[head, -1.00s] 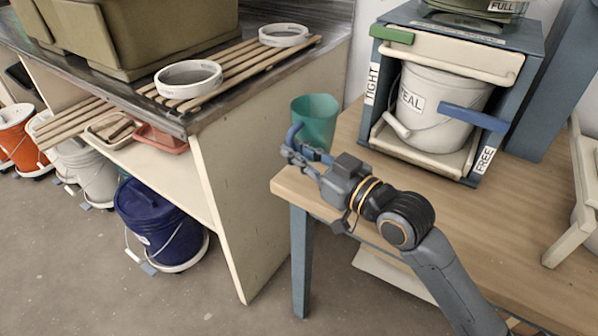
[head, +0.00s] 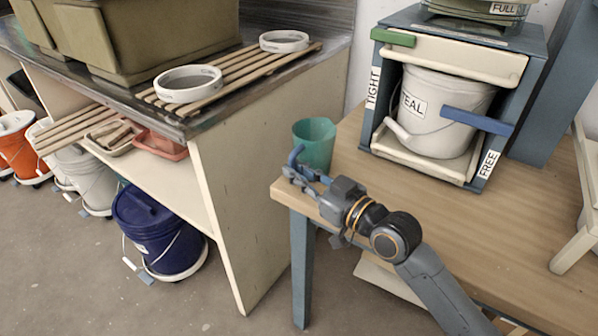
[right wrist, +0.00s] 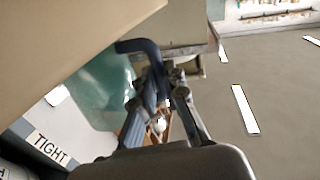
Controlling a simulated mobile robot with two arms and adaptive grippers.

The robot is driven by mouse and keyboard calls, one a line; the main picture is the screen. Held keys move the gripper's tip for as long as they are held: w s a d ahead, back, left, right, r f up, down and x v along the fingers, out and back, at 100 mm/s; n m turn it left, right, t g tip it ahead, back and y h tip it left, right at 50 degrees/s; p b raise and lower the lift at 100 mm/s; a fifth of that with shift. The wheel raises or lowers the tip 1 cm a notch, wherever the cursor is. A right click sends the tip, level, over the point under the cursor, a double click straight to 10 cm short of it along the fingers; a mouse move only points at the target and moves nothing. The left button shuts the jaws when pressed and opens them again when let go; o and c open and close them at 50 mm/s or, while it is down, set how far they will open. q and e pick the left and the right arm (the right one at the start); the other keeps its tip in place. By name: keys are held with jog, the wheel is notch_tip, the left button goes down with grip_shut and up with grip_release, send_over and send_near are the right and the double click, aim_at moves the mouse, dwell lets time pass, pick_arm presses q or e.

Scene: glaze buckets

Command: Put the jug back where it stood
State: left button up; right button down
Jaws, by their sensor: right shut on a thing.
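The jug (head: 316,139) is translucent teal with a blue handle (head: 295,155). It is at the left edge of the wooden table in the head view, looking roughly upright. My right gripper (head: 300,174) is shut on its handle, at the jug's near side. The right wrist view shows the teal body (right wrist: 103,92) and the blue handle (right wrist: 146,62) between my fingers (right wrist: 160,110). I cannot tell whether the jug's base touches the table. My left gripper is out of view.
The wooden table (head: 400,190) has free room before a blue frame marked TIGHT and FREE, which holds a white bucket (head: 445,115) marked TEAL. A shelf unit (head: 235,205) stands close left, with slats and white rings on top. A dark blue bucket (head: 150,225) stands below.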

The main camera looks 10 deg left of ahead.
jog(key=c, duration=1.4)
grip_release()
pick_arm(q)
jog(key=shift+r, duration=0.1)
pick_arm(e)
jog(key=shift+d+r, duration=0.1)
jog(key=shift+r, duration=0.05)
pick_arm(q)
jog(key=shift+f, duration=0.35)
pick_arm(e)
jog(key=v, duration=1.2)
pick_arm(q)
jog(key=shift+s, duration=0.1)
